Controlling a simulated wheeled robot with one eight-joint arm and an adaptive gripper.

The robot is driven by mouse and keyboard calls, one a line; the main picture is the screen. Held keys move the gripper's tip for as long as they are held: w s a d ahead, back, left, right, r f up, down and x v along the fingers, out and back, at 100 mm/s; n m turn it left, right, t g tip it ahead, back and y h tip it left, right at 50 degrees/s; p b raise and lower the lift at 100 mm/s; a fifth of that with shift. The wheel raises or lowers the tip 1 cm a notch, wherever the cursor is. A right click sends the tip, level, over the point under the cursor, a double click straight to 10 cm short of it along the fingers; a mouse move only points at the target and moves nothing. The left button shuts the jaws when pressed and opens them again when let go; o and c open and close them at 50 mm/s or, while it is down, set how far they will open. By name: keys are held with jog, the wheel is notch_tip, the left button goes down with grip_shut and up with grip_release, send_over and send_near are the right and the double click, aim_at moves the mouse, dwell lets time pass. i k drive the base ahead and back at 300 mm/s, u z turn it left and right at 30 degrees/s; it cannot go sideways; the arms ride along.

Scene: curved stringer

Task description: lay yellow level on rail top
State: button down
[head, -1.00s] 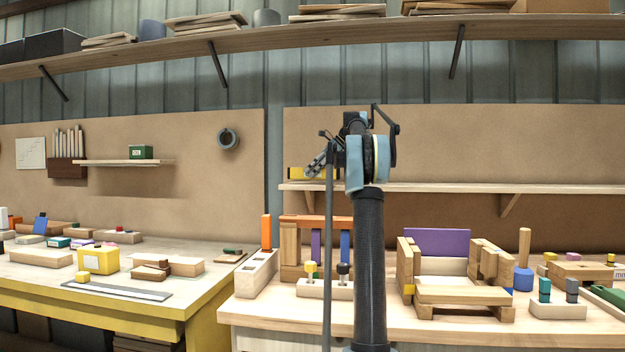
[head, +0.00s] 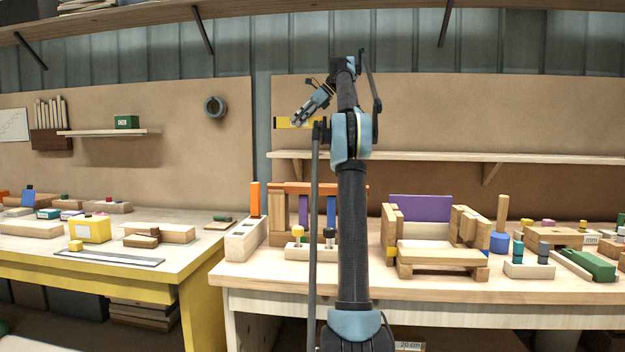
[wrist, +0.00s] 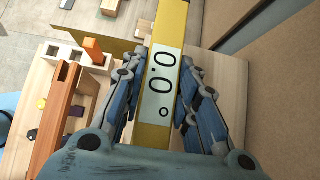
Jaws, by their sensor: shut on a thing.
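The yellow level (head: 290,123) is held up in front of the brown backboard, above the left end of the wall shelf in the head view. In the wrist view the level (wrist: 170,30) runs between my fingers, and its white display reads 0.0°. My gripper (head: 299,120) is shut on it; the fingers (wrist: 161,95) press on both sides. An orange-brown rail (head: 290,186) tops the wooden uprights on the right bench, below the level. It also shows at the left of the wrist view (wrist: 60,115). Part of the rail is hidden behind my arm.
A pale block with holes (head: 246,238) holds an orange upright piece (head: 255,199) left of the rail. A wooden cradle with a purple board (head: 420,208) stands to the right. The wall shelf (head: 450,156) runs behind. The air above the rail is clear.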

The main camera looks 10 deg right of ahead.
aim_at(318, 184)
jog(key=k, duration=1.15)
jog(key=z, duration=0.2)
jog(key=i, duration=0.75)
jog(key=u, duration=0.15)
